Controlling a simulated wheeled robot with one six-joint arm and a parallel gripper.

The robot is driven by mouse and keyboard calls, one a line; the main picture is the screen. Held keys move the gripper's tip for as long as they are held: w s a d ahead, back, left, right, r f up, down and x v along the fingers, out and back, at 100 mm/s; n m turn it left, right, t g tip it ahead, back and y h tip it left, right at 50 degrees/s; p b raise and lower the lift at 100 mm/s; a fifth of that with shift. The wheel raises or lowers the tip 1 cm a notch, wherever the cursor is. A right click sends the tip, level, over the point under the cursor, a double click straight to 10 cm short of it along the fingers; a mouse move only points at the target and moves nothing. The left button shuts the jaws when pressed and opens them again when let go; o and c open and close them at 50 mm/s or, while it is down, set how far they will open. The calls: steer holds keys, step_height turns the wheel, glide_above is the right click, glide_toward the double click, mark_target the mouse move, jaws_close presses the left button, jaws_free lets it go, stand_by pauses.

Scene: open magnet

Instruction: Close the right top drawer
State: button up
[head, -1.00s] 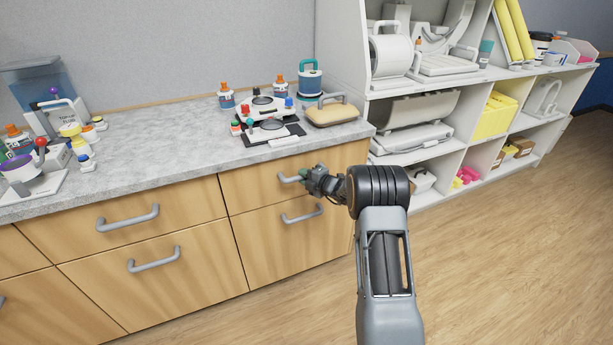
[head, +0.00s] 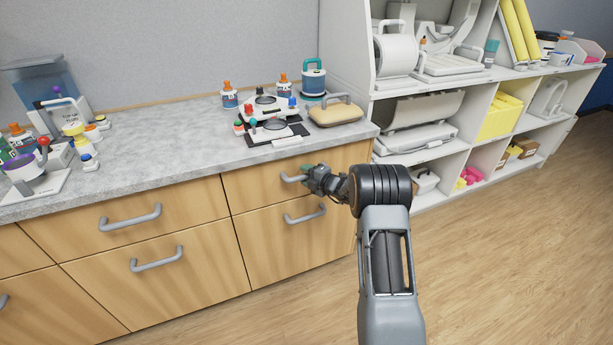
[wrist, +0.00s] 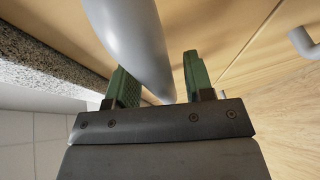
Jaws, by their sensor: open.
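The right top drawer (head: 250,192) is a wooden front under the grey counter, and it looks flush or nearly flush with the fronts around it. Its grey bar handle (head: 290,179) is partly hidden by my gripper (head: 307,172), which is at the handle's right part. In the wrist view the handle (wrist: 135,40) passes between the two green fingers of my gripper (wrist: 160,85). The fingers are apart, with visible room on the right side of the handle. I cannot tell whether the left finger touches it.
A lower drawer with its own handle (head: 305,215) is just below. The counter (head: 180,150) above holds bottles, a microscope-like device and a tan-based item (head: 335,114). A white shelf unit (head: 420,155) stands to the right. The wooden floor (head: 480,260) is clear.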

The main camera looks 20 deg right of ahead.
steer(key=shift+s, duration=0.1)
steer(key=p+v, duration=0.1)
steer(key=v, duration=1.2)
steer(key=shift+s+d, duration=0.2)
steer(key=shift+s, duration=0.05)
steer(key=shift+r, duration=0.1)
